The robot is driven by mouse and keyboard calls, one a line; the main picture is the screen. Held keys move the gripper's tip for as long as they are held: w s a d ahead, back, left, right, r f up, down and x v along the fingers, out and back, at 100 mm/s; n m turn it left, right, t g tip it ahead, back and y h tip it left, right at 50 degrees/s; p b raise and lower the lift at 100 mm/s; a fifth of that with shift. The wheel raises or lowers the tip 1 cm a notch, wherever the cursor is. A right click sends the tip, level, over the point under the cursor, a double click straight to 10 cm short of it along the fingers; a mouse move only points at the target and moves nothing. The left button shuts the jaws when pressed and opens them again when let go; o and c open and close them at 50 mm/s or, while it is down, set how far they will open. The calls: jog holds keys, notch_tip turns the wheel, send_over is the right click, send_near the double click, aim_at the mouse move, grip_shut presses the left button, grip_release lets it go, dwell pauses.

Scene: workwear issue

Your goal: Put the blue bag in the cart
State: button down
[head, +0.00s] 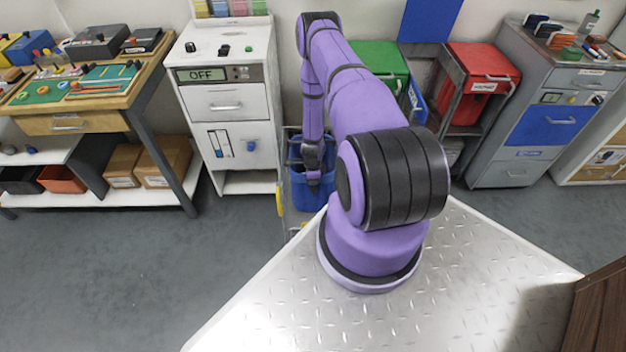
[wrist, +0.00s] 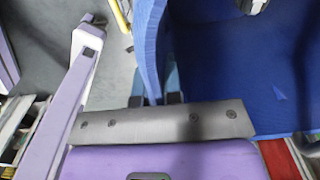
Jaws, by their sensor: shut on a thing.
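The blue bag (head: 302,194) shows in the head view below and around my gripper (head: 313,180), partly hidden by the arm. In the wrist view my gripper (wrist: 155,98) is shut on an upright blue wall of the bag (wrist: 150,45), pinched between the fingertips. A broad blue surface fills the right of that view; I cannot tell whether it is all the bag. The cart is hard to make out. A pale frame with a yellow part (head: 280,200) beside the bag may belong to it, and my arm and platform hide much there.
A white cabinet (head: 228,100) marked OFF stands left of the bag. A workbench (head: 70,122) with tools is farther left. Green (head: 380,62) and red (head: 484,82) bins and a grey cabinet (head: 545,110) stand to the right. The floor at left is clear.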

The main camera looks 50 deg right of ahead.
jog(key=shift+f, duration=0.25)
jog(key=c, duration=1.2)
grip_release()
notch_tip(320, 180, up, 11)
jog(key=shift+f, duration=0.1)
